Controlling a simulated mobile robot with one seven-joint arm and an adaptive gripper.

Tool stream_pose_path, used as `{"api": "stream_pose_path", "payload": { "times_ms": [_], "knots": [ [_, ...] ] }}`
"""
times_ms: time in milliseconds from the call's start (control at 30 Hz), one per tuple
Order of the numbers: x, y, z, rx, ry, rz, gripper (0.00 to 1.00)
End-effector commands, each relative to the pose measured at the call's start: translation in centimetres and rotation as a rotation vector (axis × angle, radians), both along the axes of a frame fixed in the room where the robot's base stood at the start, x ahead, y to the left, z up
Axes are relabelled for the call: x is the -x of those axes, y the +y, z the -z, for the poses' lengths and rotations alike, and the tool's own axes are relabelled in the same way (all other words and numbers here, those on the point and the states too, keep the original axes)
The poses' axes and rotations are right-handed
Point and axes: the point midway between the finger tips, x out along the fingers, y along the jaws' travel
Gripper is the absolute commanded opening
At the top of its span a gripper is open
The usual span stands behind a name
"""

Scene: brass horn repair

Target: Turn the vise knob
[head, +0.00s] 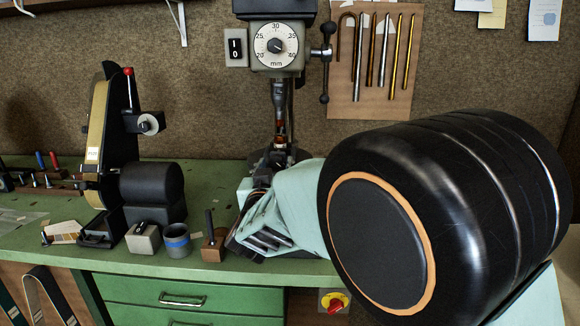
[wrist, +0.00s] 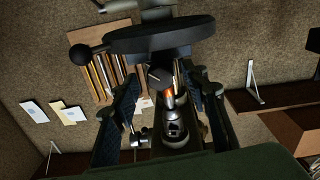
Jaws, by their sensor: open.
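The drill press (head: 276,88) stands at the back of the green bench. My pale arm reaches to its foot and covers much of that area in the head view. A small dark knob with a grey face (wrist: 158,78) shows in the wrist view, between my fingertips in the picture; it looks like the vise knob, but I cannot be sure. My gripper (wrist: 165,88) is open, one dark finger on each side of it, with no clear contact. The vise body is mostly hidden. The metal chuck (wrist: 175,130) shows below the knob in this upside-down view.
A belt grinder (head: 98,140) stands to the left. A grey block (head: 143,238), a blue-banded cup (head: 177,243) and a wooden block with a black handle (head: 213,247) sit along the front edge. A red stop button (head: 335,302) is below. Rods hang on a board (head: 343,105).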

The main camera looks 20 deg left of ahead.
Motion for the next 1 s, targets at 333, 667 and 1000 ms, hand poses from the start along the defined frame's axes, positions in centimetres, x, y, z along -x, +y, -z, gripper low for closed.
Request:
{"api": "stream_pose_path", "payload": {
  "times_ms": [333,667,1000],
  "knots": [
    [0.04,0.0,-0.01,0.0,0.0,0.0,0.08],
    [0.05,0.03,0.04,-0.046,0.009,0.0,0.0],
    [0.06,0.04,-0.04,-0.045,0.01,-0.001,0.39]
  ]
}}
